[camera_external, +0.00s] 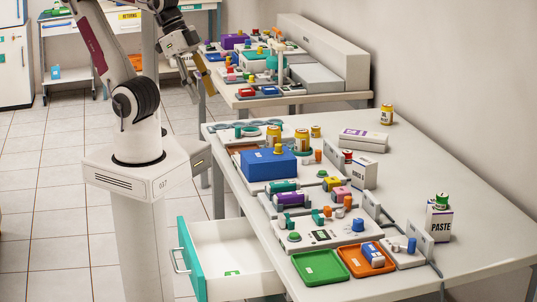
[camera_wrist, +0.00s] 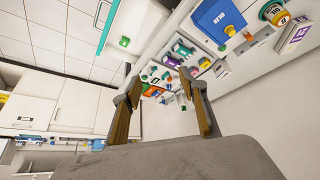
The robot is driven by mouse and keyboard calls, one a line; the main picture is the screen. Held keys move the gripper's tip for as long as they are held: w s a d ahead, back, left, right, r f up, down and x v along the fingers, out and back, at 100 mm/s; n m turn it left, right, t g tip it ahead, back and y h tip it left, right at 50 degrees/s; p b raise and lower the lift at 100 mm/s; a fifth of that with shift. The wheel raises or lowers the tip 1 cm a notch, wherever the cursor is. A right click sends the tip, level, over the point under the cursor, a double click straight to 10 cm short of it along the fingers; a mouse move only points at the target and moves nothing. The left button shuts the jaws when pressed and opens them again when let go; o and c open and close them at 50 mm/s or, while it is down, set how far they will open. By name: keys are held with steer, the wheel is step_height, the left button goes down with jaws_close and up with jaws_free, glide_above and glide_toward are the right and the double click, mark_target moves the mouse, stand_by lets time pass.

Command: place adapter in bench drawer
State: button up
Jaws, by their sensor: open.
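The bench drawer (camera_external: 215,248) with a teal front is pulled open at the near left side of the bench; it also shows at the top of the wrist view (camera_wrist: 140,22). A small green item (camera_external: 232,273) lies on the drawer floor and shows in the wrist view (camera_wrist: 124,42). I cannot tell whether it is the adapter; no other item is clearly identifiable as it. My gripper (camera_external: 197,82) is raised above and left of the benches, well away from the drawer. In the wrist view my gripper (camera_wrist: 160,82) has its two brown fingers apart with nothing between them.
The bench (camera_external: 440,160) holds a blue box (camera_external: 267,165), a green tray (camera_external: 319,267), an orange tray (camera_external: 350,262), a PASTE box (camera_external: 438,222) and several small coloured fittings. A second crowded bench (camera_external: 300,97) stands behind. The bench's right side is mostly clear.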

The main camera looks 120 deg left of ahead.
steer(key=w+a+n+y, duration=0.1)
steer(key=w+a+n, duration=0.1)
steer(key=w+a, duration=0.65)
steer(key=n+g+y, duration=0.2)
steer(key=n, duration=0.5)
glide_toward(348, 151)
steer(key=f, duration=0.2)
steer(key=shift+w+a, duration=0.3)
steer(key=shift+w, duration=0.1)
steer(key=shift+x, duration=1.25)
steer(key=shift+f, duration=0.15)
